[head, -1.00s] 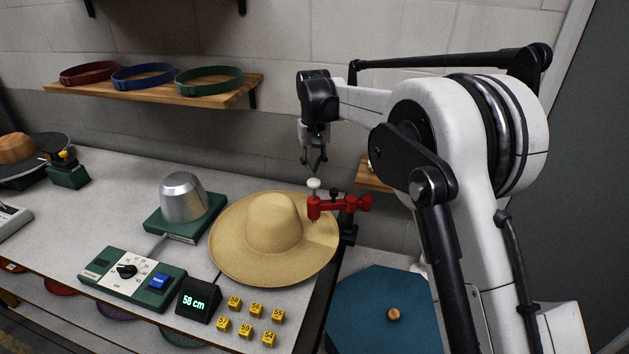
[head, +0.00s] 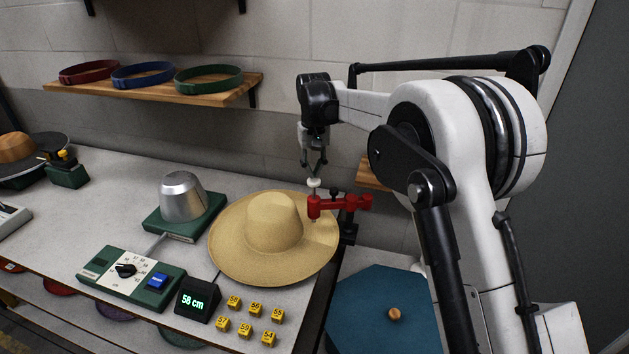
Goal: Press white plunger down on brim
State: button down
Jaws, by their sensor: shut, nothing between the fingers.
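A straw hat (head: 272,225) with a wide brim lies on the grey table. A red clamp arm (head: 348,202) on a black post reaches over the brim's right edge. A white plunger knob (head: 314,183) tops its red barrel, and a thin rod end shows below it near the brim. Whether that end touches the brim is too small to tell. My gripper (head: 315,172) is shut and points down right above the white knob, with its tips at or very close to the knob's top. Nothing is held between the fingers.
A metal hat block (head: 182,196) stands left of the hat. A control box (head: 132,277), a display (head: 199,298) reading 58 cm and several yellow numbered cubes (head: 234,303) lie in front. A teal surface (head: 384,310) with a wooden knob is at right. A shelf (head: 170,90) holds bands.

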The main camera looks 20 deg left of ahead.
aim_at(314, 179)
jog(key=shift+f+b, duration=1.45)
jog(key=shift+f, duration=0.85)
jog(key=shift+r+p, duration=2.3)
jog(key=shift+r, duration=3.25)
